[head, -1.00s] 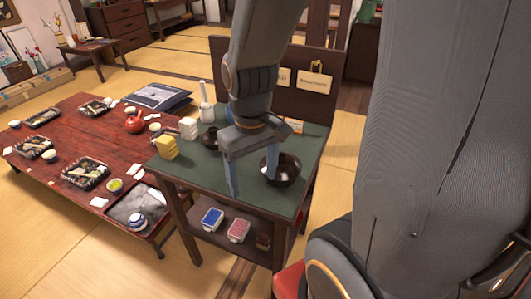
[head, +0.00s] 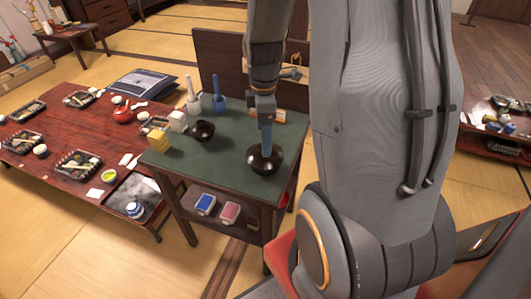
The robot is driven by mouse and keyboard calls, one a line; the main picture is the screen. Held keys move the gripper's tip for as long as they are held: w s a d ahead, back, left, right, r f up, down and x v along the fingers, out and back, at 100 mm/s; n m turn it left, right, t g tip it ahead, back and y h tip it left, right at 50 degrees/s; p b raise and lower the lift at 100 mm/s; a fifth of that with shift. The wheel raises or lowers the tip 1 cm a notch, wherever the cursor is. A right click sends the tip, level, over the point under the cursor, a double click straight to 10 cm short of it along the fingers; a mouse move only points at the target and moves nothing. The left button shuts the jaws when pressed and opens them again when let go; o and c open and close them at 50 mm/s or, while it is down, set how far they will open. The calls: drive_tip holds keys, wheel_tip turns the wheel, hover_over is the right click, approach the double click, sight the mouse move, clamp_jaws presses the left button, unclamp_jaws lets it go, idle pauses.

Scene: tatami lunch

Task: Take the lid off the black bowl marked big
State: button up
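A larger black bowl (head: 265,161) stands near the right front of the green-topped side table (head: 222,165). A smaller black bowl (head: 201,132) stands to its left and farther back. I cannot read a mark on either bowl, and cannot make out the edge between lid and bowl. My gripper (head: 266,147) points straight down over the larger bowl, its tips at or just above the bowl's top. Its fingers show nearly edge-on as one blue-grey strip, so the gap between them is hidden.
A yellow stack (head: 158,139), a white block (head: 178,121), a white bottle (head: 192,95) and a blue bottle (head: 218,95) line the table's left and back. A low red table (head: 62,160) with meals stands left.

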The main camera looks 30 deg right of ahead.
drive_tip(key=shift+d+f+p, duration=0.15)
drive_tip(key=shift+f+p, duration=0.25)
drive_tip(key=shift+f, duration=0.95)
drive_tip(key=shift+d+f+p, duration=0.1)
drive_tip(key=shift+f+p, duration=0.3)
drive_tip(key=shift+f, duration=0.95)
drive_tip(key=shift+s, duration=0.1)
drive_tip(key=c, duration=1.2)
